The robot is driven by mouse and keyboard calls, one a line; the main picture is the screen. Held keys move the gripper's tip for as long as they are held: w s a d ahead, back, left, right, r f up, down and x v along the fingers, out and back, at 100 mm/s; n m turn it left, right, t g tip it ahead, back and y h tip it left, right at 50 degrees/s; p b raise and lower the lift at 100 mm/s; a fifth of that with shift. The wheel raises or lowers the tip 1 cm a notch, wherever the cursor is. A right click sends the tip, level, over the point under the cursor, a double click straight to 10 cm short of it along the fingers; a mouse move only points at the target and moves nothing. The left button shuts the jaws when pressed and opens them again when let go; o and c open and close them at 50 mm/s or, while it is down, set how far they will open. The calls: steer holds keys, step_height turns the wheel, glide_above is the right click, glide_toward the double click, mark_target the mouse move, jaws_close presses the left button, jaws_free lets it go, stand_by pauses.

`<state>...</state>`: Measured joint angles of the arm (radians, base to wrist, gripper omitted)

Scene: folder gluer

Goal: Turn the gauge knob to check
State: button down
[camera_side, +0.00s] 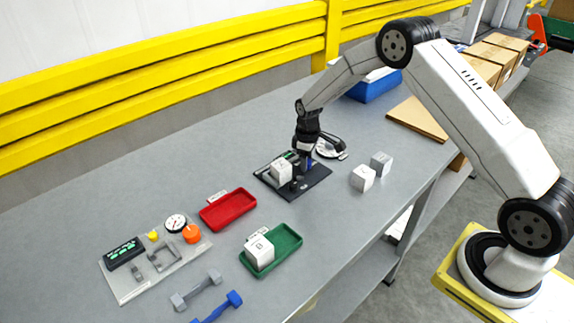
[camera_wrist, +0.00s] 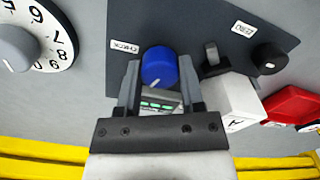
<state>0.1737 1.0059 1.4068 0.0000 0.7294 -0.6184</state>
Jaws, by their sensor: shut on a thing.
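My gripper (camera_wrist: 160,72) is shut on the blue knob (camera_wrist: 158,66), with one finger on each side of it. The knob has a white pointer line and stands beside a label that seems to read CHECK, upside down in the wrist view. It sits on a dark gauge plate (camera_side: 312,188). A small display with green marks (camera_wrist: 160,103) shows just below the knob in the wrist view. A black knob (camera_wrist: 268,58) by a ZERO label is on the same plate. A white block with a letter (camera_wrist: 234,98) stands near my right finger. In the side view my gripper hides most of the blue knob.
A numbered white dial (camera_wrist: 40,35) is close on the left in the wrist view. Two pale blocks (camera_side: 363,179) stand right of the plate. A red tray (camera_side: 228,211), a green tray (camera_side: 289,239) with a white block and a control panel (camera_side: 127,291) lie to the left.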

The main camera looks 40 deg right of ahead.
steer(key=m, duration=0.7)
steer(key=shift+r, duration=0.1)
steer(key=m, duration=0.7)
stand_by(0.4)
steer(key=shift+c, duration=1)
jaws_free()
steer(key=shift+r, duration=3.9)
